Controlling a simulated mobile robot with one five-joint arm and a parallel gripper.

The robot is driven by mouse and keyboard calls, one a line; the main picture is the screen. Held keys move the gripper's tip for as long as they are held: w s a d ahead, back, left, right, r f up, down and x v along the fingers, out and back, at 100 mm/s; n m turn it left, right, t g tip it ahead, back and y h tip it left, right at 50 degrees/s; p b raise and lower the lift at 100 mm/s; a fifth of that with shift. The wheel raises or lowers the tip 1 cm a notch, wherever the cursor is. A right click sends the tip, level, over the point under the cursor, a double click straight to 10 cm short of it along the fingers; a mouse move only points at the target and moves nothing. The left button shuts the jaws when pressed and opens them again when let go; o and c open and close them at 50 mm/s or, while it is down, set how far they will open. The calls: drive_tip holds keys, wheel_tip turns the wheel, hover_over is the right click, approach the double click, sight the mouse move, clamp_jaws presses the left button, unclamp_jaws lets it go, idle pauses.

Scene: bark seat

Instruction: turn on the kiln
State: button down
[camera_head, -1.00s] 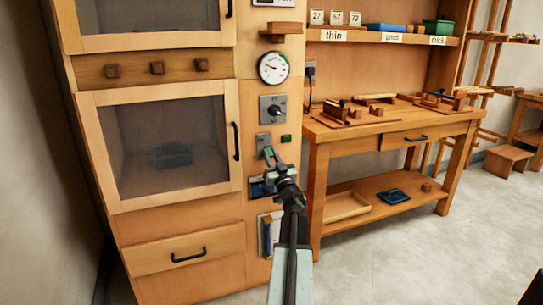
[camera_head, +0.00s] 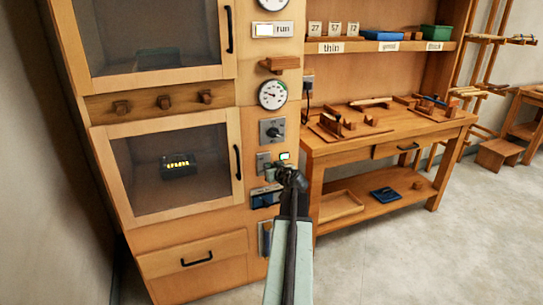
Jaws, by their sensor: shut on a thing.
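The kiln is a tall wooden cabinet with a lower glass door (camera_head: 232,195), which is closed. Inside it a dark block (camera_head: 178,166) shows glowing yellow marks. On the panel to the right, a small lamp (camera_head: 285,156) is lit green and a sign reading "run" (camera_head: 272,30) is lit. A grey switch plate (camera_head: 262,159) sits beside the lamp. My gripper (camera_head: 273,171) is at this plate, shut on its switch. The fingers and arm hide most of the switch, so its exact position is unclear.
A round gauge (camera_head: 272,95) and a rotary knob (camera_head: 272,131) are above the switch. A wooden workbench (camera_head: 400,140) with tools stands close on the right. The floor (camera_head: 400,255) in front is clear.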

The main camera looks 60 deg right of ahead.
drive_tip(key=shift+d+r+g+y+p, duration=0.25)
drive_tip(key=shift+r+g+y+p, duration=0.55)
drive_tip(key=shift+p, duration=1.25)
drive_tip(key=shift+f+g, duration=0.1)
drive_tip(key=shift+g, duration=0.2)
drive_tip(key=shift+f+p, duration=0.2)
drive_tip(key=shift+p, duration=0.35)
drive_tip(key=c, duration=1.3)
unclamp_jaws()
drive_tip(key=shift+w, duration=0.1)
